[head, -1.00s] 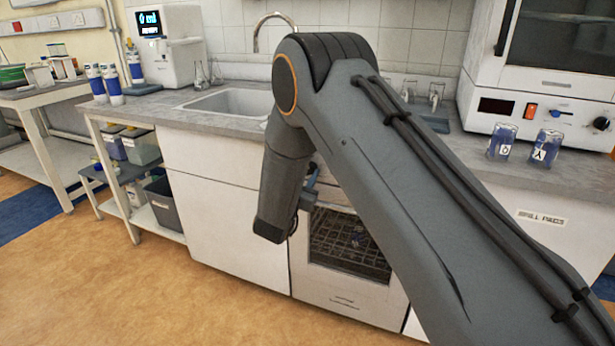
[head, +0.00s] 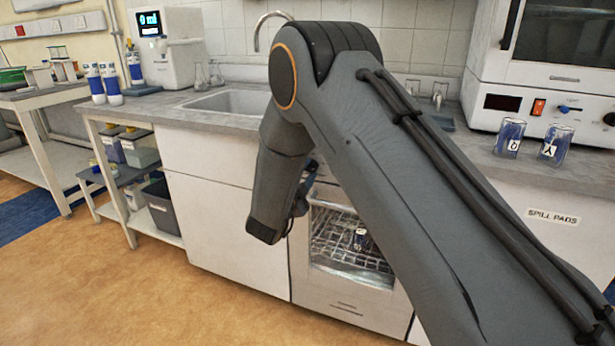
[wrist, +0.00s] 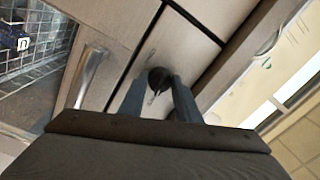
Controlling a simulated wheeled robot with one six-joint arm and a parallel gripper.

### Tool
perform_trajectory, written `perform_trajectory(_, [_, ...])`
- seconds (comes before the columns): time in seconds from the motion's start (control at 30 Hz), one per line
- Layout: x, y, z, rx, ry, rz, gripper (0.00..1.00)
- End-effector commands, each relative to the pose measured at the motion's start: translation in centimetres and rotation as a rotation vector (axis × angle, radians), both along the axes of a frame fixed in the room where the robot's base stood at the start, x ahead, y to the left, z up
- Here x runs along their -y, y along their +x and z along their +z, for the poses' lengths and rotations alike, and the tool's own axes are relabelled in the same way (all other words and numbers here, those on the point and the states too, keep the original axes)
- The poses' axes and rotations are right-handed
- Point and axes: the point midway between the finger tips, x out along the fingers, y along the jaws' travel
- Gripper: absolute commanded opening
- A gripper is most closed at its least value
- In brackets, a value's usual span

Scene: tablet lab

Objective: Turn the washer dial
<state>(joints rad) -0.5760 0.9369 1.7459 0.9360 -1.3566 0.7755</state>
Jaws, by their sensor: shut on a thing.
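The washer (head: 345,296) is built under the counter, with a glass door window (head: 345,240) showing a wire rack. A labelled blue beaker (head: 361,239) stands on the rack; it also shows behind the glass in the wrist view (wrist: 12,38). The washer dial (wrist: 160,78) is a small dark round knob on the pale panel, with a thin light mark by it. My gripper (wrist: 157,90) is shut on the dial, with one blue-grey finger on each side. In the head view my gripper (head: 303,192) is largely hidden behind my arm, and the dial cannot be made out.
A metal door handle (wrist: 90,75) lies close beside my gripper in the wrist view. The counter (head: 240,128) runs above the washer, with a sink (head: 232,103). Two labelled beakers (head: 510,138) (head: 555,146) stand at the right. The floor (head: 130,290) in front is clear.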

Motion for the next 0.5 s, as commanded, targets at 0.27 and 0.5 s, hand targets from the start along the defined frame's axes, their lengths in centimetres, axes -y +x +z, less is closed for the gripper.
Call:
perform_trajectory(0.27, [-0.03,0.09,-0.11,0.091,0.247,-0.001,0.08])
perform_trajectory(0.5, [-0.05,0.13,-0.06,0.169,0.462,-0.002,0.08])
